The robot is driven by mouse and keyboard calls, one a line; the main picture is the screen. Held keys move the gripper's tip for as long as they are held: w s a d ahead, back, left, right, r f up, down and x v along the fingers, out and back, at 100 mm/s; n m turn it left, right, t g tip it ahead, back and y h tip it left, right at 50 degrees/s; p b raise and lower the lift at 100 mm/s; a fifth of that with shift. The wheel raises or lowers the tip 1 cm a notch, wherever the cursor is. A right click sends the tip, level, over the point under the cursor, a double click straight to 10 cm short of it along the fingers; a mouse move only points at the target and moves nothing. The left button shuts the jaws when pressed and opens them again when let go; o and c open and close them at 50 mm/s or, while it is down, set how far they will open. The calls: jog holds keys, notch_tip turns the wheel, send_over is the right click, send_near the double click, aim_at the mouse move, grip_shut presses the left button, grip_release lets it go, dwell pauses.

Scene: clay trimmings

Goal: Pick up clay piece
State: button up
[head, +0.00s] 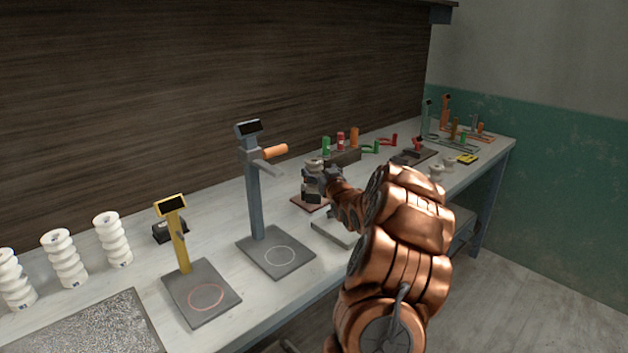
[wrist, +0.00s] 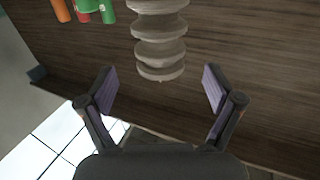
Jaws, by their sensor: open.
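A grey-beige ridged clay piece (wrist: 160,45) enters from the top of the wrist view, with its rounded end between the fingertip lines. It also shows in the head view, where its pale top (head: 313,164) stands over a brown board (head: 299,203) and its lower part is partly covered by my gripper (head: 322,182). In the wrist view my gripper (wrist: 160,86) is open, one finger on each side of the piece's line with clear gaps. No finger visibly touches the piece. Whether it lies deep between the fingers I cannot tell.
Three white ridged pieces (head: 64,258) stand at the left. A yellow stand (head: 176,235) and a grey post stand (head: 254,195) with an orange handle are on the bench (head: 205,255). Green, red and orange handles stand behind my gripper.

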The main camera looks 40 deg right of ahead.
jog(key=shift+p+x, duration=0.5)
jog(key=shift+x, duration=2.05)
grip_shut()
